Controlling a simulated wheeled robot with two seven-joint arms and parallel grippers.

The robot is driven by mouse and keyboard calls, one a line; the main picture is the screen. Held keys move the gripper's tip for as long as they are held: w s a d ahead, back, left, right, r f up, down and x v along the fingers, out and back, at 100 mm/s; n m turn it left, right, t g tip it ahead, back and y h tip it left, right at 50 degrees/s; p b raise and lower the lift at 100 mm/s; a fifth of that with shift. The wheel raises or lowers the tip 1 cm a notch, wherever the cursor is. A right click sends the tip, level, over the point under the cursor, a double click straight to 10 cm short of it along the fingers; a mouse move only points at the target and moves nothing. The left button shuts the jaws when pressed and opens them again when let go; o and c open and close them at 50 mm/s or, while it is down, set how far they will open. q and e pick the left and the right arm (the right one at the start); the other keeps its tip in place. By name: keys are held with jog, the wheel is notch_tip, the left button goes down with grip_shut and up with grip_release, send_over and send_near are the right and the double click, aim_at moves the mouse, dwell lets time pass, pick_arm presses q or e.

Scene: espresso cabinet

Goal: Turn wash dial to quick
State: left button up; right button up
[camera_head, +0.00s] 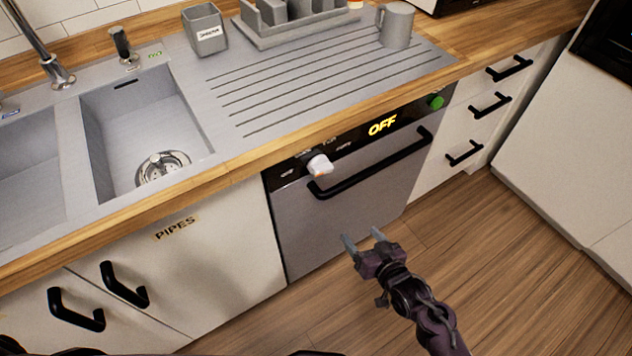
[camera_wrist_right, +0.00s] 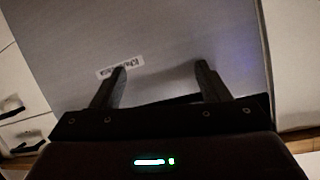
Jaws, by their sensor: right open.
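The wash dial (camera_head: 319,164) is a white knob on the black control strip at the top left of the dishwasher (camera_head: 340,220). The small labels around it are too blurred to read. A lit yellow "OFF" shows on the strip, with a green button (camera_head: 435,101) at its right end. My right gripper (camera_head: 362,240) is open and empty, in front of the dishwasher door and below the dial, apart from it. In the right wrist view its open fingers (camera_wrist_right: 161,78) face the grey door (camera_wrist_right: 150,40). My left gripper is not in view.
The black door handle (camera_head: 370,165) sticks out just right of and below the dial. The wooden counter edge (camera_head: 240,160) overhangs above. A "PIPES" cabinet (camera_head: 190,255) stands left, and drawers (camera_head: 475,125) stand right. The floor in front is clear.

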aim_at(324, 174)
jog(key=w+a+r+n+t+y, duration=0.1)
jog(key=a+r+y, duration=0.15)
jog(key=r, duration=0.45)
jog(key=w+a+r+t+y, duration=0.1)
jog(key=a+r, duration=0.2)
jog(key=r, duration=0.4)
jog(key=x, duration=0.7)
jog(key=shift+a+r, duration=0.1)
jog(key=shift+r, duration=0.25)
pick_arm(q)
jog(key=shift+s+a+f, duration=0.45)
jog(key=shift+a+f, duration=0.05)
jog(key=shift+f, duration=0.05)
pick_arm(e)
jog(key=c, duration=1)
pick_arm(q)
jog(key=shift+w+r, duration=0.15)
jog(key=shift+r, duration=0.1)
